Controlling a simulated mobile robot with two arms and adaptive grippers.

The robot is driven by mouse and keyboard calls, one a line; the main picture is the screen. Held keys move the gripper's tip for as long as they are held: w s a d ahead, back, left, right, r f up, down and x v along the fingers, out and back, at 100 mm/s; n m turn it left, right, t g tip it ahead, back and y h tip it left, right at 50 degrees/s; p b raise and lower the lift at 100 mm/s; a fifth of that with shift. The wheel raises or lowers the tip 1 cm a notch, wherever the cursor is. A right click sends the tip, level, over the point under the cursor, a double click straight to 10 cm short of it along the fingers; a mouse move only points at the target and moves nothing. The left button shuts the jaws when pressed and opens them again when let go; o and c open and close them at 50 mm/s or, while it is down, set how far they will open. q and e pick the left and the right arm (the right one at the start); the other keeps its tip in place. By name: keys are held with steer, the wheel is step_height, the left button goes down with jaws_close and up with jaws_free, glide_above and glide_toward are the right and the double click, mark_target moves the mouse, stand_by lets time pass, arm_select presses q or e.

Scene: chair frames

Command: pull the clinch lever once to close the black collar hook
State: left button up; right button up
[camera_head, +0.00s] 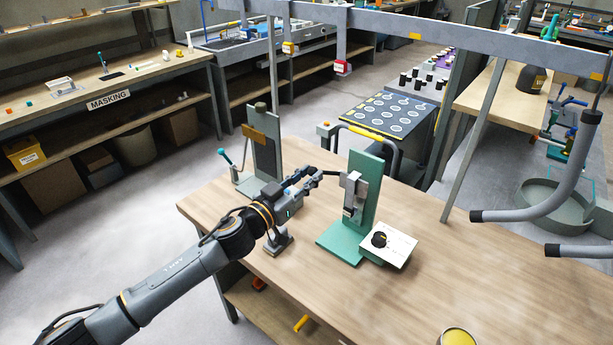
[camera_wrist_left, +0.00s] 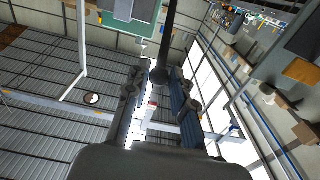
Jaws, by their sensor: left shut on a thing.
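A green clinch stand (camera_head: 366,192) with a grey metal head (camera_head: 352,186) stands upright on the wooden bench. A black lever (camera_head: 329,172) sticks out from its head to the left. My left gripper (camera_head: 311,174) is shut on the lever's end. In the left wrist view the black lever (camera_wrist_left: 169,38) runs down to a round knob (camera_wrist_left: 160,75) between the two fingers, and part of the green stand (camera_wrist_left: 131,20) shows at the top. My right gripper is out of view.
Another upright fixture (camera_head: 262,145) with a teal-handled lever stands at the bench's back left. Grey bent tubes (camera_head: 565,180) with black ends hang at the right. A yellow-topped can (camera_head: 457,338) is at the front. The bench's middle right (camera_head: 480,260) is clear.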

arm_select(q)
steer(key=w+r+p, duration=0.1)
steer(key=w+d+r+p, duration=0.1)
steer(key=r, duration=0.1)
steer(key=w+d+r+p, duration=0.1)
steer(key=shift+d+r, duration=0.1)
steer(key=shift+r, duration=0.05)
steer(key=shift+w+d, duration=0.1)
steer(key=shift+w, duration=0.1)
steer(key=shift+r, duration=0.1)
steer(key=shift+w+d+r, duration=0.45)
steer(key=shift+w+r, duration=0.2)
steer(key=shift+w+d+p, duration=0.25)
steer(key=shift+w+p, duration=0.05)
steer(key=o, duration=0.9)
steer(key=shift+o, duration=0.4)
steer(key=shift+s, duration=0.1)
steer(key=shift+f, duration=0.1)
